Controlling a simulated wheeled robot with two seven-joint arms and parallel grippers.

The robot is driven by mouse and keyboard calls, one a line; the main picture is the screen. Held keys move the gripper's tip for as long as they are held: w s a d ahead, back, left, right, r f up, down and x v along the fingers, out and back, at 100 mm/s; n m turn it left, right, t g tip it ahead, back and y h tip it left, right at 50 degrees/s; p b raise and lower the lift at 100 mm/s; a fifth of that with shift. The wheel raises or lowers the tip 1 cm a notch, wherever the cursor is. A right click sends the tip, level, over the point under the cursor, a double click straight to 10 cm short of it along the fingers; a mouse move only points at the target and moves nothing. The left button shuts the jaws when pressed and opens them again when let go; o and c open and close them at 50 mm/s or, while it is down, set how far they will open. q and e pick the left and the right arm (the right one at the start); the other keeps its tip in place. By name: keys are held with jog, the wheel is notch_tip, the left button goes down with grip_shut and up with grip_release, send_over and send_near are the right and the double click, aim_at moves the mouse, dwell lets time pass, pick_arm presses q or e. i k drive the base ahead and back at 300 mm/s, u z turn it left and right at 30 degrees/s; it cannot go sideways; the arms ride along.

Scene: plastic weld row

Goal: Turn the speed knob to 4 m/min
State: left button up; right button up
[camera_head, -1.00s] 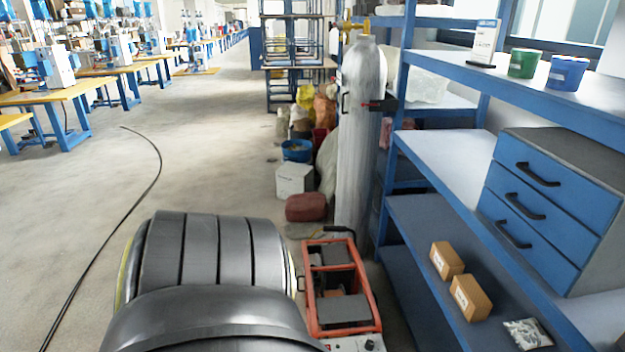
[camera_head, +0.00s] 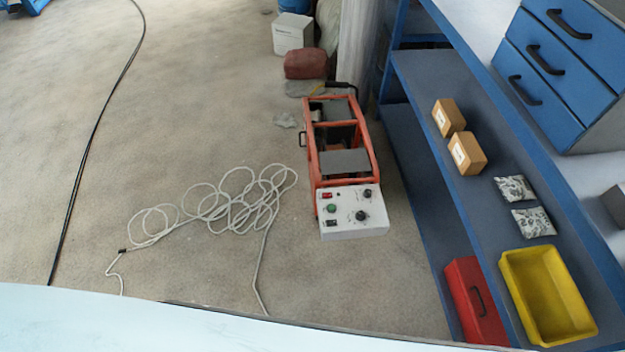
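The orange-framed machine (camera_head: 345,140) stands on the concrete floor near the middle of the head view. Its white control panel (camera_head: 352,225) faces up at its near end. The panel carries two black knobs, an upper one (camera_head: 367,195) and a lower one (camera_head: 362,215). It also has a red switch, a green button and a dark switch at its left side. The markings are too small to read, so I cannot tell which knob is for speed or where it is set. Neither of my grippers is in view.
A loosely coiled pale cable (camera_head: 230,205) lies left of the machine, and a black cable (camera_head: 95,130) crosses the floor further left. Blue shelving (camera_head: 430,85) stands close on the right, with a yellow bin (camera_head: 548,297) and a red toolbox (camera_head: 476,300). Open floor lies left.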

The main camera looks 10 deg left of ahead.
aim_at(367, 193)
jog(key=u, duration=0.2)
jog(key=i, duration=1)
